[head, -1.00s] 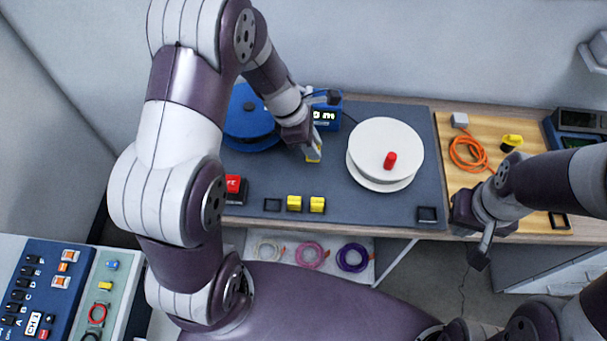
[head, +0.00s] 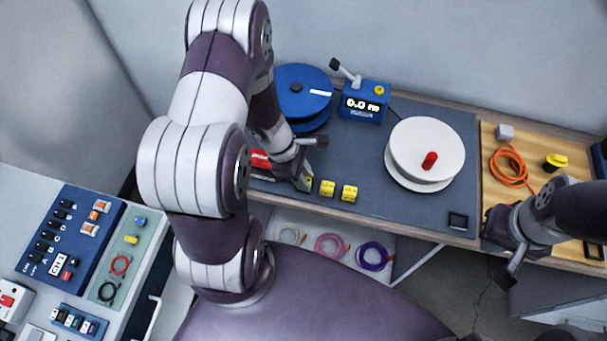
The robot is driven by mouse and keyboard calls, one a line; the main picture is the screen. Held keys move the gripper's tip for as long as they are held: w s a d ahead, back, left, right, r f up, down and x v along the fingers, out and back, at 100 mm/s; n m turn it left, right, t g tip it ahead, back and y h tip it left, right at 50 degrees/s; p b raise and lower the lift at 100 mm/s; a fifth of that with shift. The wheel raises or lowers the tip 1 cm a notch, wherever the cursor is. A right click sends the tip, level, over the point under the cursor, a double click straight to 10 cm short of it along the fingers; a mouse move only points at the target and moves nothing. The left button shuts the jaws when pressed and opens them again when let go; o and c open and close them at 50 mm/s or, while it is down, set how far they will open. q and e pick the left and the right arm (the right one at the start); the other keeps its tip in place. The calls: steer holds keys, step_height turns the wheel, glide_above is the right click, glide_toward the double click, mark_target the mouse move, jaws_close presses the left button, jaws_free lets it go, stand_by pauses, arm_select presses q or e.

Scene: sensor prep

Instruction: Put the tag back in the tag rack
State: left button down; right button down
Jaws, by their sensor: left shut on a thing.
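My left gripper (head: 303,184) is shut on a tag (head: 308,182), of which only a small yellow part shows between the fingers. It is low over the mat, just left of two yellow tags (head: 327,188) (head: 349,193) standing in a row in the tag rack. The gripper hides the left end of that row, so I cannot tell whether the held tag touches the rack. My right gripper (head: 508,268) hangs by the table's front edge at the right, away from the tags; its finger gap is not clear.
A red box (head: 259,160) is partly hidden behind my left gripper. A blue reel (head: 304,92), a blue meter (head: 364,103) and a white reel (head: 427,150) stand farther back. A black square holder (head: 457,221) is at the mat's front right. The mat (head: 400,210) between is clear.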

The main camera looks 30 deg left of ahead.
arm_select(q)
steer(key=shift+f, duration=0.1)
steer(key=c, duration=0.9)
jaws_free()
steer(key=shift+c, duration=0.2)
steer(key=shift+r, duration=0.4)
steer(key=p+v, duration=0.2)
steer(key=v, duration=0.9)
steer(key=s+d+r+m+y, duration=0.1)
steer(key=d+r+m+y, duration=0.1)
steer(key=m, duration=0.8)
steer(key=s+d+r+m+y, duration=0.2)
steer(key=d+r+m, duration=0.2)
steer(key=m, duration=0.7)
steer(key=shift+d+r, duration=0.3)
steer(key=shift+r, duration=0.25)
